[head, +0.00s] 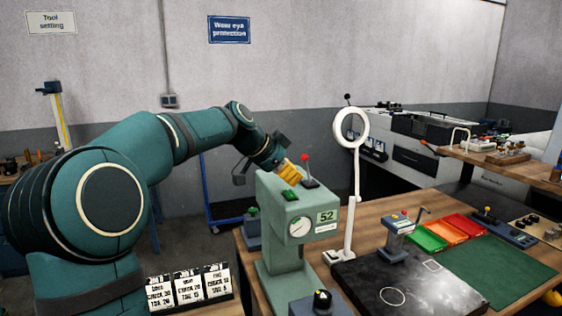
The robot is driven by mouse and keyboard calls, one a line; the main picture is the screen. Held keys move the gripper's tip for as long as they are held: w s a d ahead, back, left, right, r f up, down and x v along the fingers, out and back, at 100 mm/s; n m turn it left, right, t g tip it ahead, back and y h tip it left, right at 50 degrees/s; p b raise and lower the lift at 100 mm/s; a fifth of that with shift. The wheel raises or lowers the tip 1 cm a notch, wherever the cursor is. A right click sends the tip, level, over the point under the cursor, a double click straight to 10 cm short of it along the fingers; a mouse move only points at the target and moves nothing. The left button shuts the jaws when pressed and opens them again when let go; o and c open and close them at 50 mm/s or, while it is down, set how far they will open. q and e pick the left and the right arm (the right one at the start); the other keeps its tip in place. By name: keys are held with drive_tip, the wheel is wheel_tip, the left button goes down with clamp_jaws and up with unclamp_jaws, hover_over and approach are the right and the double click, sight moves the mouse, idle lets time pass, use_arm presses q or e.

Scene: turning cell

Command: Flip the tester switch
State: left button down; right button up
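The green tester (279,217) stands upright on the wooden bench, with a round dial and a "52" plate on its front. My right gripper is out of view.
A white ring lamp (350,190) stands right of the tester. A dark plate (409,284) bears a small grey device with a lever (399,240). A black-knobbed box (320,303) and number cards (190,287) stand in front. Colored trays (463,225) lie at right.

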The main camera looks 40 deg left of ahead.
sight(290, 194)
use_arm(q)
drive_tip(key=shift+a+f, duration=0.15)
drive_tip(key=shift+f, duration=1.25)
